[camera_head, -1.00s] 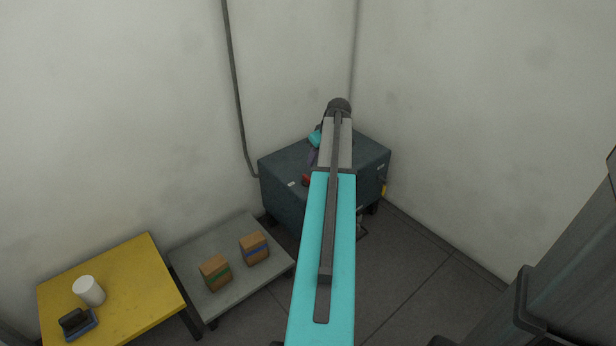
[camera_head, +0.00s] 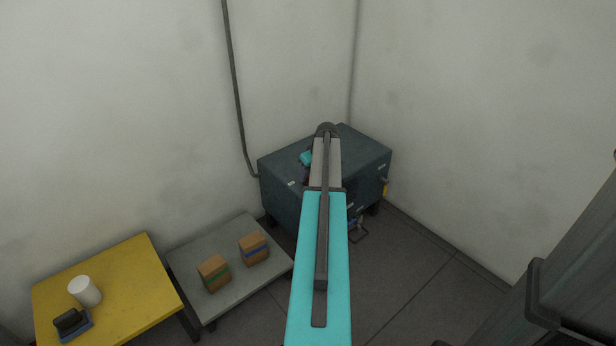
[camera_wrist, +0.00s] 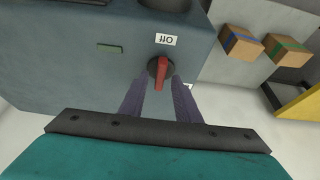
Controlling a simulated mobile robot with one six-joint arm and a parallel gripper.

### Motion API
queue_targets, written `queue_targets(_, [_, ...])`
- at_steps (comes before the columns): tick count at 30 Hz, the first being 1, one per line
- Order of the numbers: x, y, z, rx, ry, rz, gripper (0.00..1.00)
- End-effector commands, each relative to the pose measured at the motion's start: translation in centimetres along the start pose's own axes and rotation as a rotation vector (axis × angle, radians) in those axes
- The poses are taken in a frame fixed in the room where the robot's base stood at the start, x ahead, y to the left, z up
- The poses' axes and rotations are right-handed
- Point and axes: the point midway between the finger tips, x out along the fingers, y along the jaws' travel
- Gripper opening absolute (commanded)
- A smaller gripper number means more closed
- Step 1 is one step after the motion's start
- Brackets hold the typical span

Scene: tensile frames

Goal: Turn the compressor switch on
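The compressor (camera_head: 350,150) is a dark blue-grey box in the room corner. Its red switch handle (camera_wrist: 160,72) shows in the wrist view on a dark round base, pointing toward the picture's bottom. A white label (camera_wrist: 165,39), upside down and apparently reading OFF, sits above it in the picture. My gripper (camera_wrist: 160,80) is open, its two purple fingers on either side of the handle with visible gaps. I cannot tell whether the tips reach past the handle. In the head view, the switch is hidden behind my gripper and arm.
A grey low table (camera_head: 210,306) with two brown boxes (camera_head: 214,273) stands left of the compressor. A yellow table (camera_head: 130,290) holds a white cylinder (camera_head: 84,291) and a dark block on a blue base (camera_head: 72,322). Walls rise close behind the compressor.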

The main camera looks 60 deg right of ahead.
Motion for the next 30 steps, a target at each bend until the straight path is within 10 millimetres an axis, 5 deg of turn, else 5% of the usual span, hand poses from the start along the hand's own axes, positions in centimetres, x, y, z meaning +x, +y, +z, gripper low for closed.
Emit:
queue_targets(11, [0.34,0.00,0.01,0.000,0.000,0.000,0.28])
queue_targets(16, [0.33,0.00,0.01,0.000,0.000,0.000,0.00])
queue_targets(30, [0.23,-0.23,-0.02,0.038,-0.001,0.013,0.00])
